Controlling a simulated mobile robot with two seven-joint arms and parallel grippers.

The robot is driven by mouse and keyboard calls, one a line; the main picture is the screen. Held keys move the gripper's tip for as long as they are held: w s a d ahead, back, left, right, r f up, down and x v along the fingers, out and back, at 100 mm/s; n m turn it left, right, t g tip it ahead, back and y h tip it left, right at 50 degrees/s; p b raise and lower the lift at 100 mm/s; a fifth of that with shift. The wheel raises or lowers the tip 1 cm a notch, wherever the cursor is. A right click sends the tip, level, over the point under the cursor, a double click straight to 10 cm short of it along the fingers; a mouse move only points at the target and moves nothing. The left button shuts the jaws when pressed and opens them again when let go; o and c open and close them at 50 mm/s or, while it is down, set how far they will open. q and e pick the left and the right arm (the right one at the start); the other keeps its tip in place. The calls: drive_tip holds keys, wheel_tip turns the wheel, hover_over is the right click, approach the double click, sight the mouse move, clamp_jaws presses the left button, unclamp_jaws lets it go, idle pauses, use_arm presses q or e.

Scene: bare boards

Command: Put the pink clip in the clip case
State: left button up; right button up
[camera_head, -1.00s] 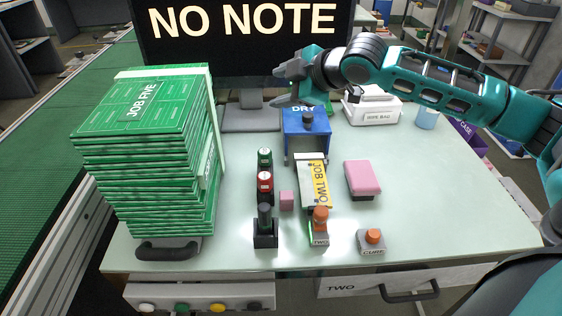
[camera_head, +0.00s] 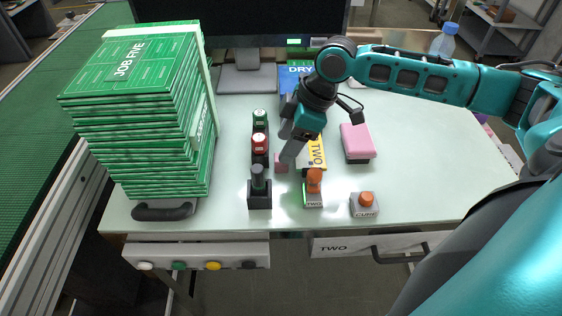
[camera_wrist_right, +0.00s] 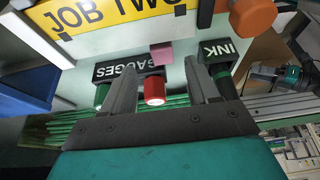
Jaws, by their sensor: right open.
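A small pink block (camera_head: 281,163), the only small pink piece I see and likely the pink clip, stands on the table right of the red-capped holder. It also shows in the right wrist view (camera_wrist_right: 162,54), beyond and between the fingers. My right gripper (camera_head: 285,147) is open and empty, just above the block, its fingers partly covering it. In the right wrist view (camera_wrist_right: 166,88) the fingers are spread either side of the red cap. I cannot make out a clip case for certain; a purple edge (camera_head: 486,124) shows at the table's right side. My left gripper is out of view.
Close by stand a red-capped holder (camera_head: 259,145), a green-capped one (camera_head: 260,118), a dark holder (camera_head: 260,195), an orange-topped stamp (camera_head: 313,188) and a pink-topped pad (camera_head: 357,138). A tall green stack (camera_head: 140,120) fills the left.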

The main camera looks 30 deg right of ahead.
drive_tip(key=x, duration=0.5)
drive_tip(key=shift+s+f+b, duration=0.25)
drive_tip(key=shift+b, duration=0.15)
drive_tip(key=c, duration=1.1)
wheel_tip(320, 180, up, 20)
drive_tip(key=p, duration=0.3)
clamp_jaws()
drive_tip(key=a+f+m+t+h, duration=0.2)
drive_tip(key=a+f+m, duration=0.4)
drive_tip(key=m, duration=0.5)
drive_tip(key=shift+s+a+f+m+h, duration=0.3)
drive_tip(key=shift+s+f+m+h, duration=0.15)
drive_tip(key=shift+h, duration=0.45)
